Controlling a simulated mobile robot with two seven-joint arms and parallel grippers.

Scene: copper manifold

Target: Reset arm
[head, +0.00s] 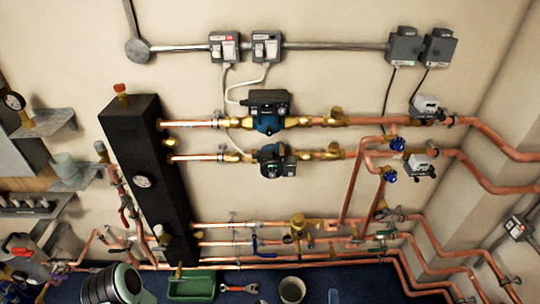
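Neither of my grippers shows in the head view. A rounded white and black part with a pale green ring (112,285) stands at the bottom left edge and looks like a link of my own arm. I cannot tell what it leads to. The copper manifold fills the wall, with a tall black header (150,170) at the left. Two blue and black pumps, an upper one (268,112) and a lower one (275,160), sit on its upper copper pipes.
Copper pipes (440,262) run low along the wall to the right. Metal shelves (85,179) jut out at the left. Electrical boxes (404,45) are high up.

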